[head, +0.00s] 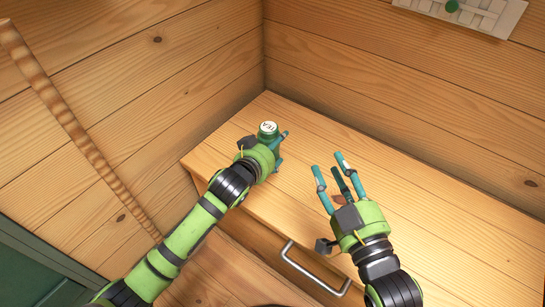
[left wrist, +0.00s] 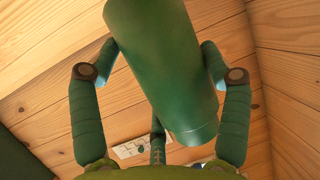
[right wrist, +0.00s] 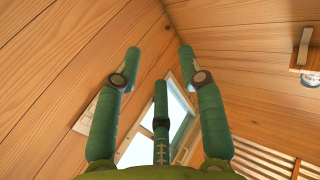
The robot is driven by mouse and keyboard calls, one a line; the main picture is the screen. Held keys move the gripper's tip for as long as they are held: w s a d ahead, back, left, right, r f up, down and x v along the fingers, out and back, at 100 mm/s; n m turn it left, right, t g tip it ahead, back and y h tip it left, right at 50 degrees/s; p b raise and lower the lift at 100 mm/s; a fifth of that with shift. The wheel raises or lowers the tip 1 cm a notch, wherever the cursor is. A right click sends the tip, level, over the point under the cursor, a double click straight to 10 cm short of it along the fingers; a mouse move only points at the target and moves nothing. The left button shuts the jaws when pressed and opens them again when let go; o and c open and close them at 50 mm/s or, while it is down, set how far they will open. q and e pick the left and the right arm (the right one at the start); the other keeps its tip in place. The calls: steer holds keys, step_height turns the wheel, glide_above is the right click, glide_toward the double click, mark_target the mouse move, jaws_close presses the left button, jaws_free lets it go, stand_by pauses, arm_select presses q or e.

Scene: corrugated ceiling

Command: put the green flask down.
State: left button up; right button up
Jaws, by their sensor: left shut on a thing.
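The green flask (left wrist: 165,65) is held between the fingers of my left gripper (head: 270,143). In the head view its white round top (head: 268,127) with dark lettering points up at the camera, over the far left part of the wooden counter (head: 400,200). Most of its body is hidden there by the gripper. I cannot tell whether its base touches the counter. My right gripper (head: 329,165) is open and empty over the middle of the counter, its fingers spread; it also shows in the right wrist view (right wrist: 160,52).
Plank walls (head: 360,60) close off the counter's back and left. A metal drawer handle (head: 313,270) is on the front. A white panel with a green knob (head: 452,6) hangs at top right. The counter's right side is clear.

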arm_select(q)
step_height(320, 180, down, 3)
steer(key=shift+f+b, duration=0.2)
steer(key=shift+b, duration=0.7)
arm_select(e)
steer(key=s+a+r+n+t+y, duration=0.1)
steer(key=s+r+t+y, duration=0.3)
steer(key=r, duration=0.6)
steer(key=shift+s+a+n+t+y, duration=0.15)
steer(key=shift+a+n+t+y, duration=0.2)
steer(key=shift+a+t, duration=0.2)
arm_select(q)
steer(key=shift+f, duration=0.1)
steer(key=o, duration=1.4)
steer(key=shift+f, duration=0.1)
arm_select(e)
steer(key=shift+s+r, duration=0.1)
